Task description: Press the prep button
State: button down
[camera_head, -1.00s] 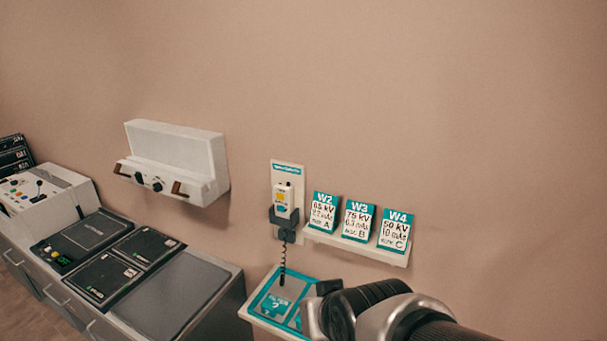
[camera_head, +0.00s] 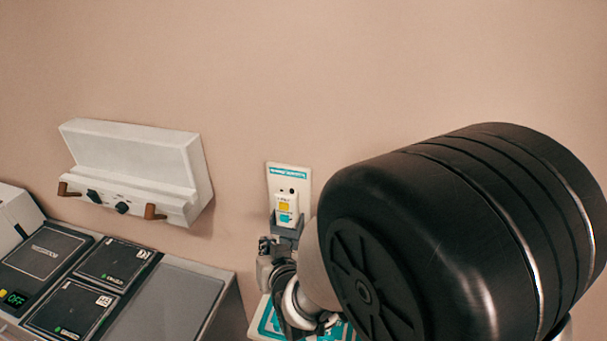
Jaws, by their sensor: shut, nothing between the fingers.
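A white handset (camera_head: 286,209) with a yellow patch (camera_head: 284,206) and a teal patch (camera_head: 285,218) sits upright in a dark holder on a pale wall plate (camera_head: 289,180). Its lettering is too small to read, so I cannot tell which patch is the prep button. My gripper (camera_head: 266,244) is just below and left of the handset, in front of the holder. It is shut and empty. Whether it touches the holder is unclear. My arm hides the area right of the handset, and my gripper hides the coiled cord.
A teal-edged shelf (camera_head: 262,326) lies below my gripper, mostly covered. A white wall unit (camera_head: 137,170) with brown handles is at left. A counter (camera_head: 168,303) with dark panels stands at lower left. The wall above the handset is clear.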

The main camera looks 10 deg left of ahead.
jog(key=p, duration=0.1)
send_near(277, 213)
jog(key=shift+w+a+f, duration=0.4)
jog(key=shift+a+f, duration=0.1)
jog(key=shift+a, duration=0.1)
jog(key=shift+w+a+f, duration=0.4)
jog(key=shift+a+f, duration=0.1)
jog(key=shift+a, duration=0.05)
jog(key=shift+w, duration=0.15)
dwell(0.9)
jog(key=shift+w, duration=0.3)
jog(key=shift+w+d+b, duration=0.1)
jog(key=shift+w+b, duration=0.35)
jog(key=shift+w, duration=0.05)
dwell(0.6)
jog(key=shift+s, duration=0.15)
jog(key=shift+s+b, duration=0.45)
jog(key=shift+s, duration=0.35)
jog(key=shift+s, duration=0.1)
